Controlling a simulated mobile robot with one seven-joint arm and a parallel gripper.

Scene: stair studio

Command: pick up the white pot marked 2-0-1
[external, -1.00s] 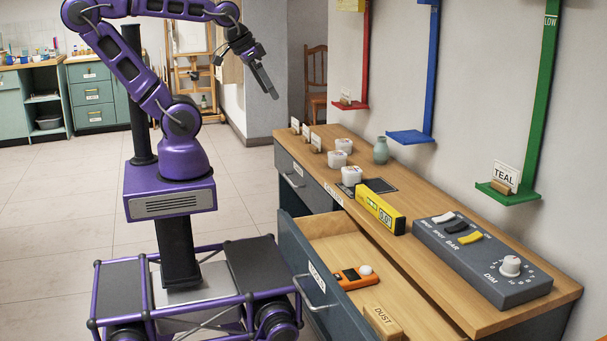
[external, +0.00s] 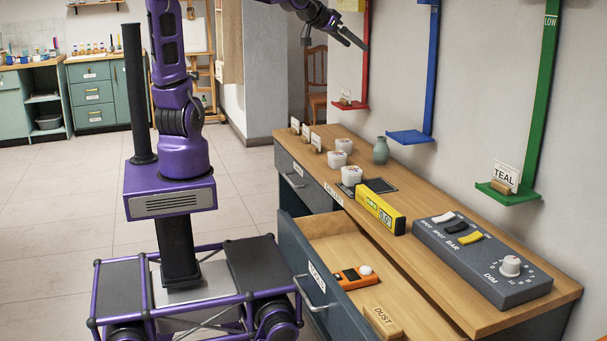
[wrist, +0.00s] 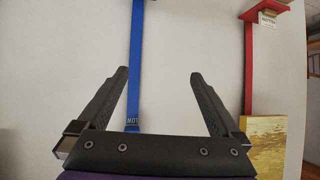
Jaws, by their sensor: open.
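Several small white pots stand on the wooden counter in the external view: one at the back (external: 344,145), one just in front of it (external: 337,159), and one nearer (external: 351,176). Their markings are too small to read, so I cannot tell which is 2-0-1. My gripper (external: 357,44) is high above and behind the pots, near the red post. In the wrist view, my gripper (wrist: 158,73) has its fingers wide apart with nothing between them. It faces the wall, and no pot shows there.
A grey-green vase (external: 380,150) stands right of the pots. Red (external: 363,60), blue (external: 432,70) and green (external: 545,100) posts carry wall shelves. The drawer (external: 335,225) is open.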

